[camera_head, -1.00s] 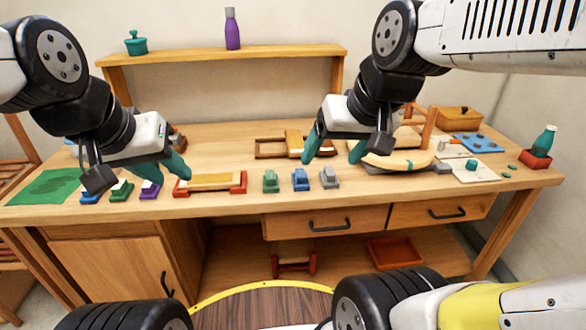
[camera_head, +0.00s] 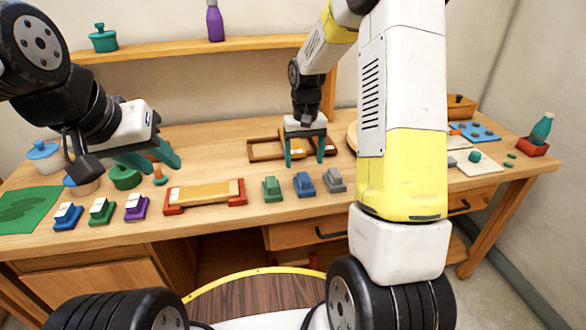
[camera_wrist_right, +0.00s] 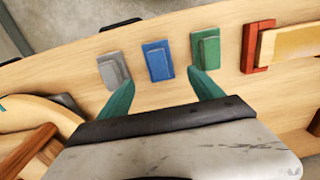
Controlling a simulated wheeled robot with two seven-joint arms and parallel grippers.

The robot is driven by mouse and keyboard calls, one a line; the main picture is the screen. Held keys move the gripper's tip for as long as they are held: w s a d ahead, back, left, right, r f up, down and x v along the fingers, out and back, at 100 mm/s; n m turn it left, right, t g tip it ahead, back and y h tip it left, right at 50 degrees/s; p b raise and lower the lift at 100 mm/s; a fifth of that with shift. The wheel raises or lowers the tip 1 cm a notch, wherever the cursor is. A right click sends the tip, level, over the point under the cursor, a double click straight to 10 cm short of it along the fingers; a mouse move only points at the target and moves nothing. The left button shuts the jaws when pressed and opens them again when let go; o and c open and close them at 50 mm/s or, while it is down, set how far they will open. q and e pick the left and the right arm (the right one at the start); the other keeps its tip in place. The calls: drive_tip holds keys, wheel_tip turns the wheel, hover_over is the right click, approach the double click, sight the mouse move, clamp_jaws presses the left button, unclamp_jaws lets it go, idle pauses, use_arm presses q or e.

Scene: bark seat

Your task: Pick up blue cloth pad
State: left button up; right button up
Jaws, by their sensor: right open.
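A blue pad (camera_head: 304,184) with a raised block on top lies near the front edge of the table, between a green pad (camera_head: 272,189) and a grey pad (camera_head: 335,180). In the right wrist view the blue pad (camera_wrist_right: 157,61) lies just beyond the fingertips, roughly centred between them. My right gripper (camera_head: 304,161) is open and empty, its teal fingers pointing down behind the blue pad, apart from it. It also shows in the right wrist view (camera_wrist_right: 162,88).
A red-ended wooden tray (camera_head: 205,195) lies left of the green pad. Blue, green and purple blocks with white tops stand further left, by a green mat (camera_head: 28,208). A wooden frame (camera_head: 262,148) lies behind my right gripper. My right arm hides part of the table's right side.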

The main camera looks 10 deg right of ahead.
sight(304, 177)
wheel_tip(304, 177, down, 8)
drive_tip(key=shift+s+r, duration=0.15)
drive_tip(key=shift+r, duration=0.1)
drive_tip(key=shift+d, duration=0.1)
drive_tip(key=c, duration=1.5)
drive_tip(key=shift+r, duration=0.15)
drive_tip(key=shift+r, duration=0.6)
wheel_tip(304, 177, up, 2)
drive_tip(key=shift+r, duration=0.2)
drive_tip(key=s, duration=0.5)
drive_tip(key=s+a, duration=0.1)
drive_tip(key=s, duration=0.4)
drive_tip(key=s+a+r, duration=0.1)
drive_tip(key=s, duration=0.5)
drive_tip(key=shift+a+r, duration=0.1)
